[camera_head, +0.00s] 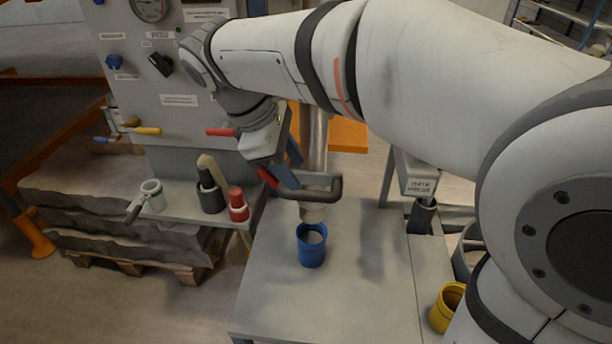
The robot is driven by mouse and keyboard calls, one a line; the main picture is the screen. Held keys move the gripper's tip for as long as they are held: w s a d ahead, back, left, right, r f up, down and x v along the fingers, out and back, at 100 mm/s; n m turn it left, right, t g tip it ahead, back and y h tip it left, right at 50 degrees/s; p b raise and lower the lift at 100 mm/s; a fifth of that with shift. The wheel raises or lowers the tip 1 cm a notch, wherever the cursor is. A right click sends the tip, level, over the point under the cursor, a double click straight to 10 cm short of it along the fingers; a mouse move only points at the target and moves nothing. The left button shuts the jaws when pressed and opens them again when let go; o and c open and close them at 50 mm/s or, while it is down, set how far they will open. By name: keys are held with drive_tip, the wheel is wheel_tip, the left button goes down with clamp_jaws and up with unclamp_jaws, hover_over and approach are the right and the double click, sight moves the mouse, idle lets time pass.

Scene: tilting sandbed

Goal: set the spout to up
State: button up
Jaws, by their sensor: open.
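A vertical metal pipe (318,140) stands behind the grey table. A dark grey bent bar (325,192) and a pale nozzle (313,213) show at its lower end, apparently the spout. The nozzle points down just above a blue cup (311,252), which holds something pale. My gripper (279,178) is open at the left of the pipe, with its blue and red parts close to the bar's left end. I cannot tell whether it touches the bar. My arm and gripper hide part of the pipe.
A grey panel (180,100) with a gauge, knobs and coloured handles stands at the back left. A yellow cup (446,307) stands right. The table front is clear.

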sight(311, 192)
drive_tip(key=x, duration=0.6)
drive_tip(key=shift+d+f, duration=0.2)
drive_tip(key=shift+f, duration=0.1)
clamp_jaws()
